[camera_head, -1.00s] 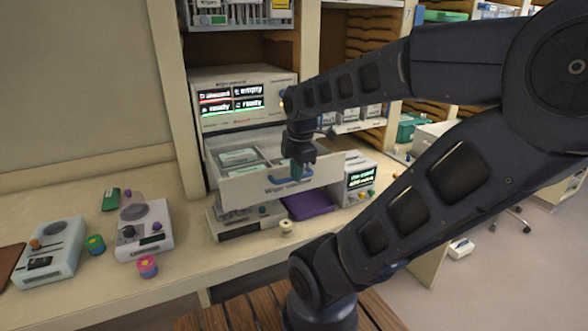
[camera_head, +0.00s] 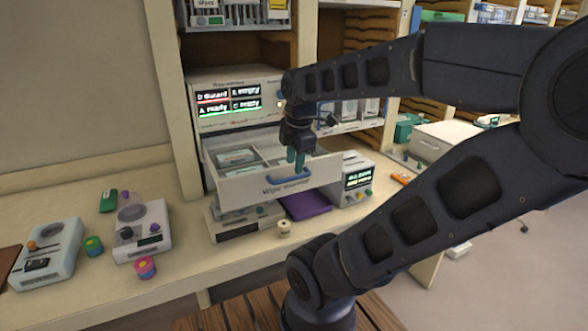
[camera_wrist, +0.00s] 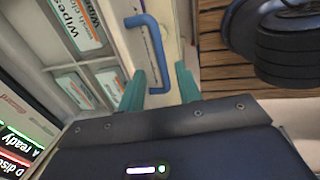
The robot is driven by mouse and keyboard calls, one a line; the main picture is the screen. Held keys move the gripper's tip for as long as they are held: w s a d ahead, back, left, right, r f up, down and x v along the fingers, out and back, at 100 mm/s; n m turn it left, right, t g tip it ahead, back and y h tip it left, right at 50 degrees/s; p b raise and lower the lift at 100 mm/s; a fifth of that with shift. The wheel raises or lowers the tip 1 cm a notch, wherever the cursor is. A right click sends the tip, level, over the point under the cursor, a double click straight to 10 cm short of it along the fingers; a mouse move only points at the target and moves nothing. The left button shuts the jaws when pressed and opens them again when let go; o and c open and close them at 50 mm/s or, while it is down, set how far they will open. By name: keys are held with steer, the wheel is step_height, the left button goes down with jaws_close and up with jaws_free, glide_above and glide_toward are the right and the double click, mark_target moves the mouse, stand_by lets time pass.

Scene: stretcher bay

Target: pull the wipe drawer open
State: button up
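The wipe drawer (camera_head: 245,189) stands pulled out from the white cabinet in the head view, with boxes inside. Its blue handle (camera_head: 290,179) is on the front panel above printed lettering. My gripper (camera_head: 296,167) points down at the handle, with its teal fingers just above or behind it; the exact gap is unclear. In the wrist view, the fingers (camera_wrist: 160,70) are spread apart. The blue handle (camera_wrist: 156,50) runs between them, with no clear contact on either side. Wipe packs (camera_wrist: 77,24) show inside the drawer.
The cabinet's screen (camera_head: 232,103) is above the drawer. A purple item (camera_head: 305,205) and a small device (camera_head: 352,181) are on the counter below and right. More devices (camera_head: 142,232) stand at left. My arm crosses the right side.

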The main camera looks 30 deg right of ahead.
step_height(320, 180, up, 7)
steer(key=s, duration=0.1)
steer(key=shift+s, duration=0.15)
steer(key=shift+f, duration=0.1)
stand_by(0.4)
steer(key=w+a+f+m+t, duration=0.1)
steer(key=a+f+m, duration=0.4)
steer(key=m, duration=1.3)
steer(key=shift+w+f+t, duration=0.15)
steer(key=shift+w+t, duration=0.15)
steer(key=shift+t, duration=0.4)
